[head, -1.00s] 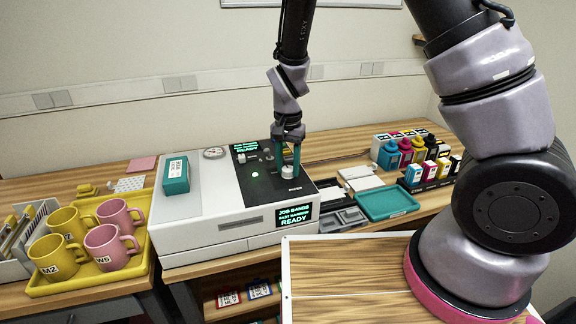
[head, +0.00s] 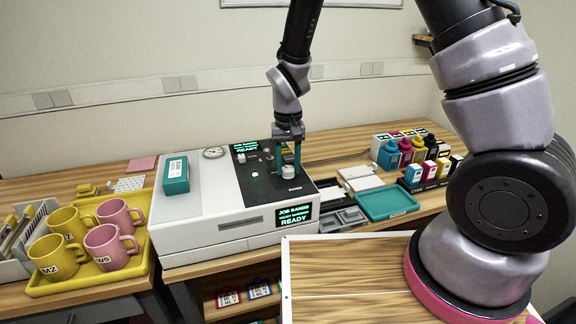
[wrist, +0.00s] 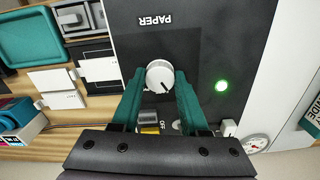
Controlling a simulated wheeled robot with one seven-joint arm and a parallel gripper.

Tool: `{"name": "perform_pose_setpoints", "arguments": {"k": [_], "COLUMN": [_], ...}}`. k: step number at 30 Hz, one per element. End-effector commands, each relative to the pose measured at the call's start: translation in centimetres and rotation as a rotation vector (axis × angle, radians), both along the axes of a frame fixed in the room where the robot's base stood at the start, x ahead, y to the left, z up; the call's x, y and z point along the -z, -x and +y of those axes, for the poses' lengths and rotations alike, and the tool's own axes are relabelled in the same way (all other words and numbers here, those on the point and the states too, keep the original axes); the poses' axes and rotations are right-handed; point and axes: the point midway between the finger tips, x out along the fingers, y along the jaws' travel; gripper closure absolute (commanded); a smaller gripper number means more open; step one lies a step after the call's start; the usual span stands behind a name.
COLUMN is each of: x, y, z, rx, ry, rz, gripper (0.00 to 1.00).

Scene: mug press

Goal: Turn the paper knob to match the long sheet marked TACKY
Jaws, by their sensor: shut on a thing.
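The paper knob (wrist: 159,75) is a round white dial on the black panel of the white press, beside the word PAPER. In the wrist view it sits between the teal fingers of my gripper (wrist: 160,88), which is shut on it. A dark pointer line on the knob points down and slightly right in that view. In the head view my gripper (head: 287,165) reaches straight down to the knob (head: 288,172) at the panel's front right. I cannot make out a long sheet marked TACKY or the marks around the knob.
The press (head: 205,215) carries a teal box (head: 176,175) and a lit green light (wrist: 222,86). A metallic-and-yellow switch marked OFF (wrist: 149,124) is near my fingers. A yellow tray of mugs (head: 142,262) stands left; a teal tray (head: 388,203) and ink bottles stand right.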

Motion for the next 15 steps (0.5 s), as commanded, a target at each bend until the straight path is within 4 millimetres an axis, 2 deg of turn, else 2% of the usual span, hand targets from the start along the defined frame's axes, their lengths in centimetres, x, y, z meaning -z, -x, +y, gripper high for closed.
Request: {"name": "perform_pose_setpoints", "arguments": {"k": [6,15], "x": [-0.05,-0.05], "y": [-0.06,-0.07], "z": [0.01,-0.01], "rx": [-0.174,-0.334], "ry": [-0.002,-0.001], "rz": [-0.001,-0.002], "gripper": [1.00,1.00]}}
